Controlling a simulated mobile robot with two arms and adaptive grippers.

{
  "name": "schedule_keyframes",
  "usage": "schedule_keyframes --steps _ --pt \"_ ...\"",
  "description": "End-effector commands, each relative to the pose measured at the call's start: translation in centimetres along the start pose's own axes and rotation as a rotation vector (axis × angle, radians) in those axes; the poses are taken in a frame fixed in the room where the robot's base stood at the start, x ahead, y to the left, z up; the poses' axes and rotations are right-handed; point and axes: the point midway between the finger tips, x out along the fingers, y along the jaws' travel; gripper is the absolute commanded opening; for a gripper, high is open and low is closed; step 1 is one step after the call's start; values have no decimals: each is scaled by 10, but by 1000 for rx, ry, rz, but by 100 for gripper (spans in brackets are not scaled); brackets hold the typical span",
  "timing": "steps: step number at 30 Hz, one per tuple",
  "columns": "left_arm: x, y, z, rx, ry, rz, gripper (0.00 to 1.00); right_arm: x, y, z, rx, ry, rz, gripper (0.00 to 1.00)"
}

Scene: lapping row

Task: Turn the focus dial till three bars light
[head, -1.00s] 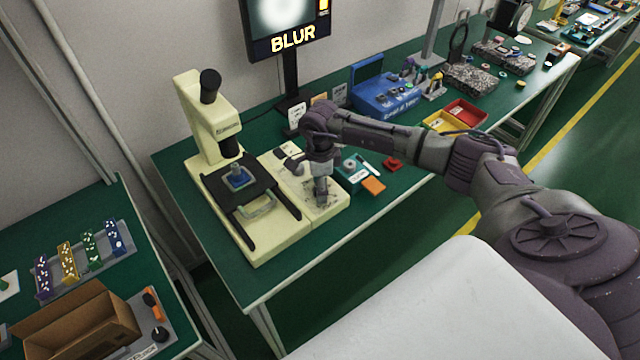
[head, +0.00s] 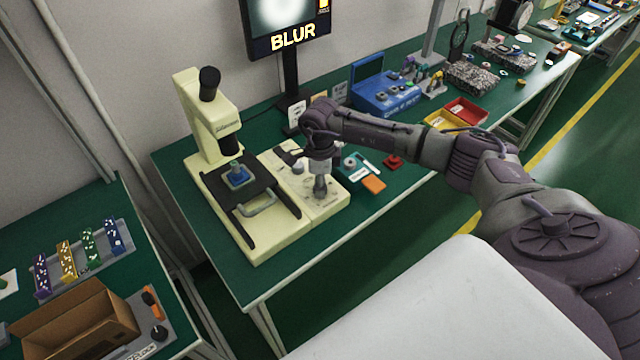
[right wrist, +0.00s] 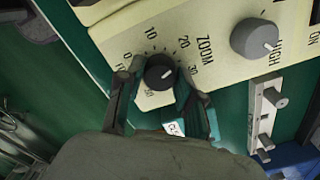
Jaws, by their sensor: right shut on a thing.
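A black dial (right wrist: 158,72) with a white pointer sits on a cream panel (right wrist: 110,28); a number scale surrounds it and the word ZOOM is printed beside it. Its pointer faces right in the right wrist view. My right gripper (right wrist: 160,84) is shut on this dial, one finger on each side. In the head view, my right gripper (head: 320,188) points down at the microscope's control base (head: 334,200) and hides the dial. The monitor (head: 288,42) reads BLUR; its top is cut off, and a yellow mark shows at its right edge. My left gripper is out of view.
A grey knob (right wrist: 255,38) marked HIGH is beside the dial. The cream microscope (head: 212,125) stands left of my gripper. An orange block (head: 374,184) and a red part (head: 393,162) lie close right. A blue case (head: 372,95) stands farther back.

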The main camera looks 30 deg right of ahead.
Motion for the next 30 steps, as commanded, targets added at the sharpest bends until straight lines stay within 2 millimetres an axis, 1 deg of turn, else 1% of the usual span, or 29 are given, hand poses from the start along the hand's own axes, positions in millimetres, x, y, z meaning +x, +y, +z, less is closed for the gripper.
schedule_keyframes --steps 7,18,24,30 --pt "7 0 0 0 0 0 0 1 0 0 215 0 -1 2" --pt "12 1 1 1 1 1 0 0 -1 0 542 0 -1 2" --pt "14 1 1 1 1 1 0 -1 -1 0 671 0 -2 2" --pt "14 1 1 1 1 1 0 -1 -1 0 751 0 -2 2"
